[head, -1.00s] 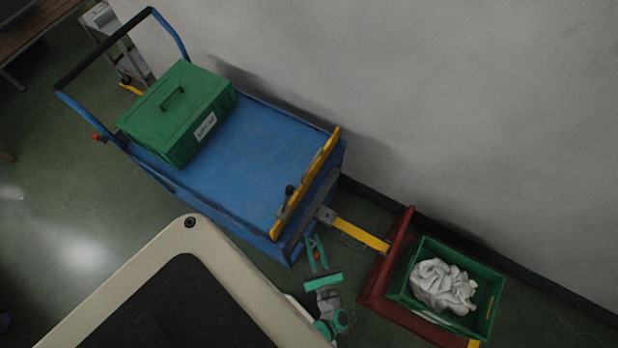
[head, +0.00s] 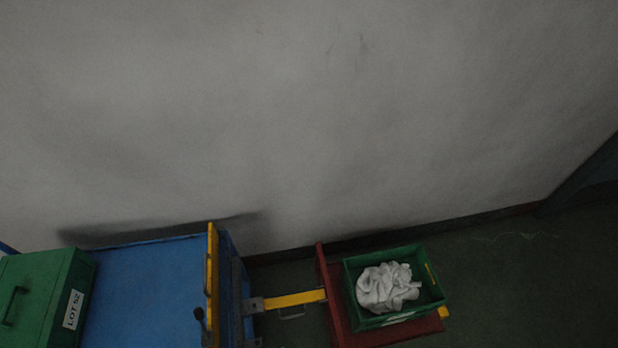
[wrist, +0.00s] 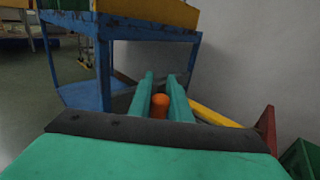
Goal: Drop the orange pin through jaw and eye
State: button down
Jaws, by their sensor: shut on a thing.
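The orange pin (wrist: 159,104) shows in the wrist view between the two teal fingers of my gripper (wrist: 161,88), which is shut on it. Only the pin's near part shows; its other end is hidden. In the head view the grey jaw (head: 253,305) sticks out from the right end of the blue cart (head: 150,285). The yellow drawbar (head: 300,298) of the red trolley (head: 335,318) meets the jaw. Its eye is too small to make out. In the wrist view the drawbar (wrist: 213,116) lies right of the fingers, partly hidden. My gripper is outside the head view.
A green lidded box (head: 38,290) marked LOT 52 sits on the cart, with a yellow end board (head: 212,275) to its right. A green crate (head: 432,285) with white cloth (head: 388,287) stands on the trolley. The wall runs close behind; floor right of the trolley is clear.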

jog(key=w+r+m+t+h, duration=0.3)
jog(key=w+m+t+h, duration=0.35)
jog(key=w, duration=0.85)
jog(key=w+d+r+m+h, duration=0.2)
jog(key=w+d+h, duration=0.1)
jog(key=w, duration=0.4)
jog(key=w+d+r+m+t+h, duration=0.1)
jog(key=w+d+r+m+h, duration=0.1)
jog(key=w+d+r+h, duration=0.1)
jog(key=w+d+h, duration=0.1)
jog(key=w+h, duration=0.1)
jog(key=w, duration=0.1)
jog(key=shift+w+d+r, duration=0.25)
jog(key=shift+w+d, duration=0.05)
jog(key=shift+w, duration=0.1)
jog(key=shift+a+m, duration=0.1)
jog(key=shift+m, duration=0.15)
